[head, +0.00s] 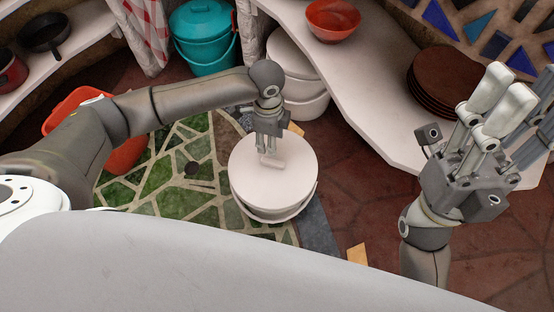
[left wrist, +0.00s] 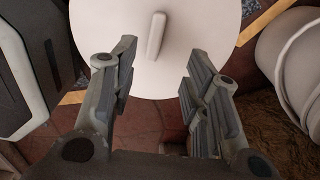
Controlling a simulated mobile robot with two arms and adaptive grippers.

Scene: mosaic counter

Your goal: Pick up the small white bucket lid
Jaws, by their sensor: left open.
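The small white bucket lid (head: 262,188) is a round white disc with a raised bar handle. It sits on a white bucket (head: 272,217) on the floor, in the middle of the head view. My left gripper (head: 268,150) is open and points down over the lid's far part, close to the bar handle. In the left wrist view, the lid (left wrist: 205,45) fills the top. Its bar handle (left wrist: 156,34) lies ahead of the gap between the open fingers (left wrist: 156,75), with nothing between them. My right gripper (head: 522,100) is raised at the right, open and empty.
Stacked white tubs (head: 290,55) stand just behind the bucket. A teal bucket (head: 203,35) is at the back and an orange container (head: 125,155) is at the left. A pale counter (head: 375,100) with a red bowl (head: 332,18) and brown plates (head: 445,80) edges the right side.

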